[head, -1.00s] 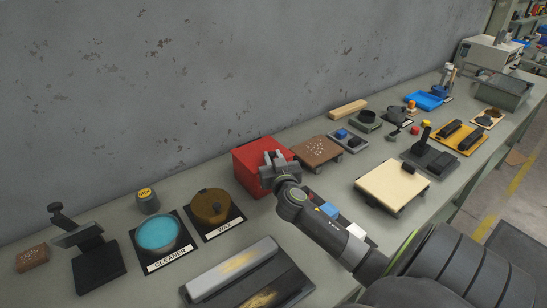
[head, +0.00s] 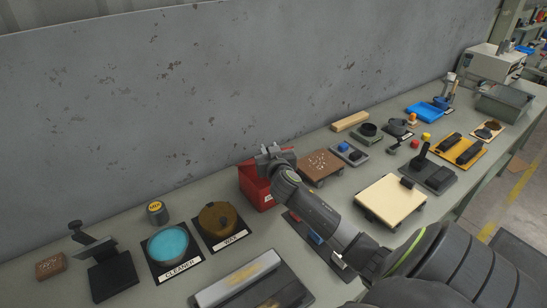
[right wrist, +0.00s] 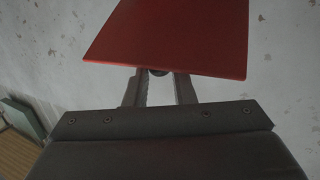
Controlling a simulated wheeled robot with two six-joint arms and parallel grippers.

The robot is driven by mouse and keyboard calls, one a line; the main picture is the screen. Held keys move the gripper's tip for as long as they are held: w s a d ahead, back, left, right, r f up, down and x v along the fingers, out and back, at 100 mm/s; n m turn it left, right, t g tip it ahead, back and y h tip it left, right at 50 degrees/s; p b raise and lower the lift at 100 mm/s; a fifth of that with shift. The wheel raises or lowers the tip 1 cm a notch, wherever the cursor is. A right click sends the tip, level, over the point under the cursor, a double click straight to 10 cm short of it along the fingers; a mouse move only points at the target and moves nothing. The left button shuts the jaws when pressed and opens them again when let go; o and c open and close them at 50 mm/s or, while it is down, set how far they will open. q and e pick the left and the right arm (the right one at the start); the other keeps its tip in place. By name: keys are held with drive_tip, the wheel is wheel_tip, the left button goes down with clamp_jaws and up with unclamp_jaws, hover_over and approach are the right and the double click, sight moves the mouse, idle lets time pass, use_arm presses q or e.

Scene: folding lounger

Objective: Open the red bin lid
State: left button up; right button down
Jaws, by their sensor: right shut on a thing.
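The red bin (head: 253,192) stands on the bench by the wall in the head view. Its red lid (right wrist: 170,38) fills the top of the right wrist view as a flat panel beyond my fingers. My right gripper (head: 268,155) is above the bin and shut on the lid's near edge; it also shows in the right wrist view (right wrist: 158,78). The lid appears raised, with a dark red inside showing below the gripper. My gripper and wrist hide most of the lid in the head view. My left gripper is not in view.
A brown board (head: 321,168) stands close right of the bin. The wax tin (head: 219,218) and cleaner tin (head: 168,244) are at its left. A cream board (head: 392,199) lies to the right of my forearm. The wall rises close behind.

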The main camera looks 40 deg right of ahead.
drive_tip(key=shift+w+r, duration=0.75)
drive_tip(key=shift+r, duration=0.1)
drive_tip(key=c, duration=1.2)
unclamp_jaws()
drive_tip(key=shift+f, duration=0.15)
drive_tip(key=shift+s, duration=0.15)
drive_tip(key=shift+s+a, duration=0.2)
drive_tip(key=shift+s, duration=0.05)
drive_tip(key=b+v, duration=0.3)
drive_tip(key=v, duration=1.3)
drive_tip(key=shift+s, duration=0.25)
